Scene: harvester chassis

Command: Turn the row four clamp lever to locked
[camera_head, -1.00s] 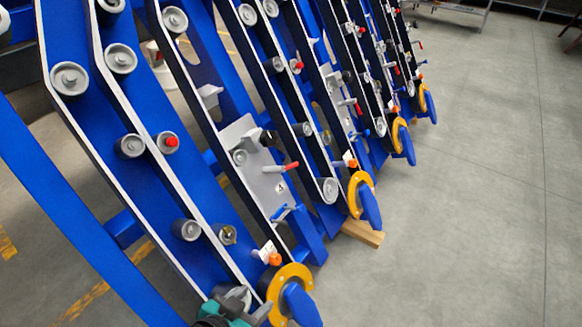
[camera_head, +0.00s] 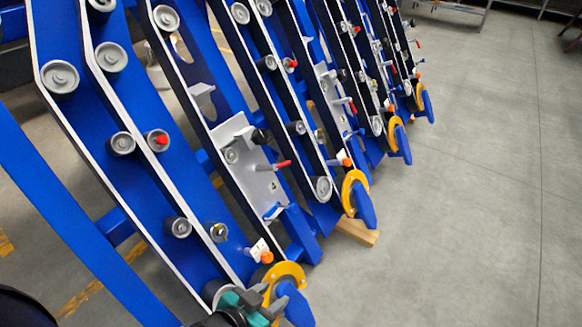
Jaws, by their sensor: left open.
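Blue harvester rows run diagonally across the head view. Several carry red-tipped levers: one on the nearest row (camera_head: 162,139), one sticking out from a grey plate (camera_head: 283,164), and others farther back (camera_head: 353,106). Orange-tipped levers sit near the row tips, one by the nearest yellow ring (camera_head: 266,257) and one farther back (camera_head: 346,161). No readable row number shows, so I cannot tell which lever is row four's. My left gripper (camera_head: 271,296), teal with grey fingers, is open at the bottom, just below the nearest orange-tipped lever and overlapping the yellow ring. My right gripper is out of view.
Yellow rings with blue snouts (camera_head: 288,279) stick out at the row tips. A wooden block (camera_head: 357,231) lies under one row. Grey rollers (camera_head: 60,77) stud the rows. The concrete floor (camera_head: 470,200) at the right is clear.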

